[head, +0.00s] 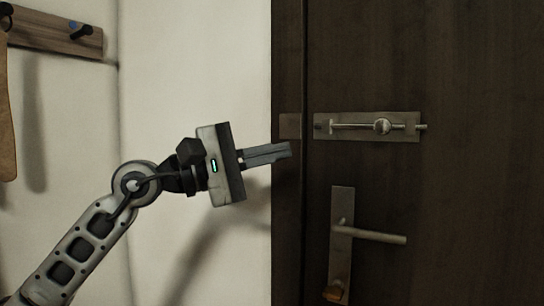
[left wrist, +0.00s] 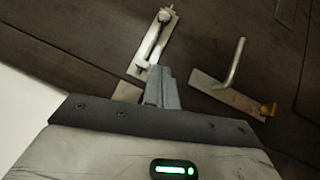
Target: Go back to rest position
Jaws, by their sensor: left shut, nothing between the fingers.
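My left gripper (head: 288,150) is shut with nothing between its fingers. In the head view it points right, in front of the door frame, a little left of and below the sliding bolt. The left wrist view shows its closed fingers (left wrist: 163,75) in front of the dark door. My right gripper is in neither view.
A dark wooden door (head: 470,180) fills the right side. It carries a metal sliding bolt (head: 367,126) with a round knob and, below, a lever handle (head: 380,236) on a plate. A wooden peg rail (head: 50,32) hangs on the pale wall (head: 190,60) at left.

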